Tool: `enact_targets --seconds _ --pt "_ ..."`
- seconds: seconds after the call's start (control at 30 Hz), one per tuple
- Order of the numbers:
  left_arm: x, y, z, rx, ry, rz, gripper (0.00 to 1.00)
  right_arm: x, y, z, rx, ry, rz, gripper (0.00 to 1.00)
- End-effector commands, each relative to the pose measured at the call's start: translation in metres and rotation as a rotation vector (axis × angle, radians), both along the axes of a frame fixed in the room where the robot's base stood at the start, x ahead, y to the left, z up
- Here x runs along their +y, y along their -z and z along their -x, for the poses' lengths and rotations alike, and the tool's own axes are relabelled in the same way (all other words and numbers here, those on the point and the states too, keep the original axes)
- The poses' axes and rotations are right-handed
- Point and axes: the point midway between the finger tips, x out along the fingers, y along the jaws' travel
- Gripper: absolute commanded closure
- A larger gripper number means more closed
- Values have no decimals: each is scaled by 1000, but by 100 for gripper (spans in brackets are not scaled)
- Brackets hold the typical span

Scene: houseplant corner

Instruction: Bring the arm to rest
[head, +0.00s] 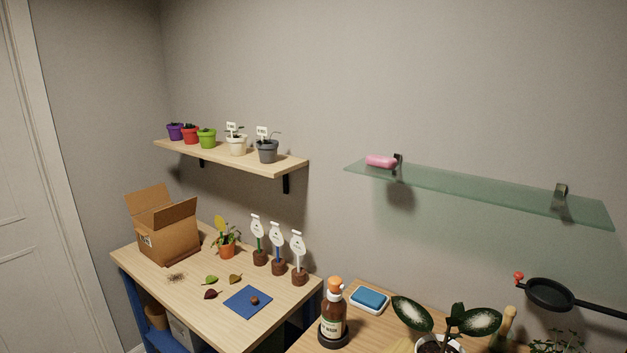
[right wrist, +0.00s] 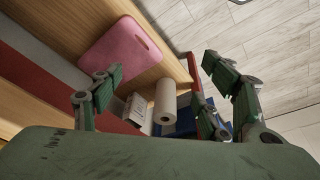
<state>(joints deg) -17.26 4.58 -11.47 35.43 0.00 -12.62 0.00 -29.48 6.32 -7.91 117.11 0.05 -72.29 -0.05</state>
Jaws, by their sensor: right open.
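My right gripper (right wrist: 162,72) shows in the right wrist view, its green and grey fingers spread wide apart. It is open, with nothing held between the fingertips. Behind the fingers are a pink cutting board (right wrist: 121,54) on a wooden surface and a white paper roll (right wrist: 165,101). Neither of my grippers shows in the head view. My left gripper is in no frame.
In the head view, a wooden table (head: 205,312) bears an open cardboard box (head: 167,240), leaves and plant labels. A brown bottle (head: 333,315) and a large-leaved plant (head: 448,322) stand at front. A wooden shelf (head: 225,158) and glass shelf (head: 480,190) project from the wall.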

Motion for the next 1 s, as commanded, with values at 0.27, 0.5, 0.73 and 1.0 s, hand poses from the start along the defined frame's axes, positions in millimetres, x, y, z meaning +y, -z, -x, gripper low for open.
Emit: enact_targets --seconds 0.27,0.5,0.73,1.0 --pt "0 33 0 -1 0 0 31 -4 173 35 67 -11 7 31" --pt "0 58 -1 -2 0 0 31 -15 296 106 119 -23 13 31" --pt "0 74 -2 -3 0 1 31 -28 360 177 156 -32 19 31" --pt "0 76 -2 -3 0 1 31 -31 370 193 162 -34 21 31"
